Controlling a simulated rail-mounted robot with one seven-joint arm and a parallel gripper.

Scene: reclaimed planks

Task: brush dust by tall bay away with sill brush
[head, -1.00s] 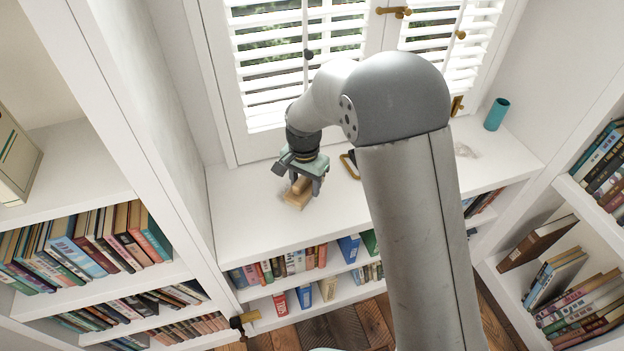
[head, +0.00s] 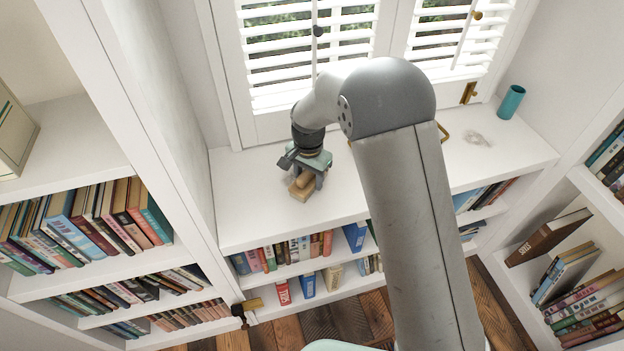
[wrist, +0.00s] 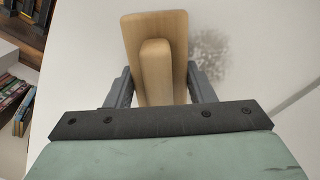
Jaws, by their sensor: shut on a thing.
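The sill brush (head: 302,190) is a pale wooden block with a raised grip. My gripper (head: 306,176) is shut on that grip, over the left part of the white sill. In the wrist view the brush (wrist: 155,60) sits between the fingers of my gripper (wrist: 160,90). The gripper and arm hide that patch in the head view. I cannot tell whether the bristles touch the sill. The tall bay (head: 125,95) stands left of the sill.
Another faint grey patch (head: 477,139) lies on the right part of the sill (head: 255,215), near a teal cup (head: 511,102). A brass-coloured piece (head: 443,131) is partly hidden behind my arm. Shuttered windows (head: 300,60) close the back. The sill's front left is clear.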

